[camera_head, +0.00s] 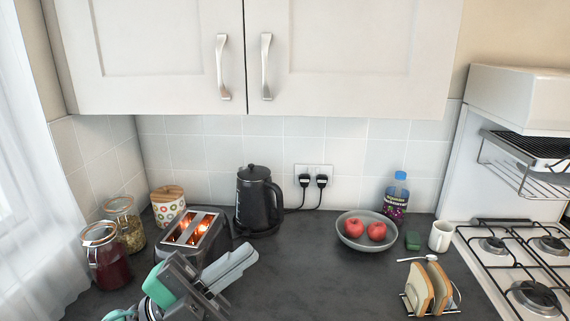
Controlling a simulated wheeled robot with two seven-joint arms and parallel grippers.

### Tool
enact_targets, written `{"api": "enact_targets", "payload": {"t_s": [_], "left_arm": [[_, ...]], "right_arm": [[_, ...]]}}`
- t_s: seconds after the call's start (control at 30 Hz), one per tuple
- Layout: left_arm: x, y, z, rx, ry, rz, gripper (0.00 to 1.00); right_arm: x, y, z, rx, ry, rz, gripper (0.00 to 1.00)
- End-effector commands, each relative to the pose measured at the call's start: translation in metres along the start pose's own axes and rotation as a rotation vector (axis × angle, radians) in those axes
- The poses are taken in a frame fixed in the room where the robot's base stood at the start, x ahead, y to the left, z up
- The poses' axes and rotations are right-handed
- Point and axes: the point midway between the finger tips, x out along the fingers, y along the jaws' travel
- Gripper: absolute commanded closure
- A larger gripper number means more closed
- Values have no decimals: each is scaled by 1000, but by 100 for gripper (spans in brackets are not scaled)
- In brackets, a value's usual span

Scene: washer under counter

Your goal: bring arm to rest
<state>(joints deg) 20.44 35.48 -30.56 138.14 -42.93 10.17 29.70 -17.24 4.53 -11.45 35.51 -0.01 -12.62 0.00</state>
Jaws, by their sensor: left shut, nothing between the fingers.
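My left gripper (234,266) is at the lower left, above the dark counter (310,270). Its light grey fingers are together with nothing between them and point up and to the right. The grey and teal arm comes in from the bottom left. The gripper is in front of the toaster (205,224) in the picture and hides its lower part; I cannot tell the gap between them. My right gripper is not in view.
The toaster slots glow orange. Around it stand two glass jars (106,262), a patterned canister (168,206) and a black kettle (258,205). To the right are a bowl of apples (347,238), a toast rack (430,289) and a hob (510,270). The counter's middle is clear.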

Motion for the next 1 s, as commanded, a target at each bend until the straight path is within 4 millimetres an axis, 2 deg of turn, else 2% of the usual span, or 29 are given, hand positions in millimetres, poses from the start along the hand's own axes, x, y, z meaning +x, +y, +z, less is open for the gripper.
{"api": "enact_targets", "payload": {"t_s": [0.13,0.27,0.4,0.47,0.5,0.6,0.7,0.8,1.0], "left_arm": [[-30,-8,51,-139,-306,-203,100],[-77,3,97,-260,-608,-324,100],[-144,37,132,-400,-952,-391,100],[-175,57,140,-463,-1103,-401,100],[-198,72,143,-508,-1204,-401,100],[-253,115,138,-624,-1455,-373,100],[-302,157,120,-738,-1680,-317,100],[-338,190,95,-839,-1855,-249,100],[-386,238,41,-1010,-2107,-106,100]], "right_arm": [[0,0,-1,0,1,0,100],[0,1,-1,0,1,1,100],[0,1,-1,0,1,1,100],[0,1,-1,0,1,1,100],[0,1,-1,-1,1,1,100],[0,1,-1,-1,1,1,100],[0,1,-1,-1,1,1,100],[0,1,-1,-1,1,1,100],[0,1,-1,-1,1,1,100]]}}
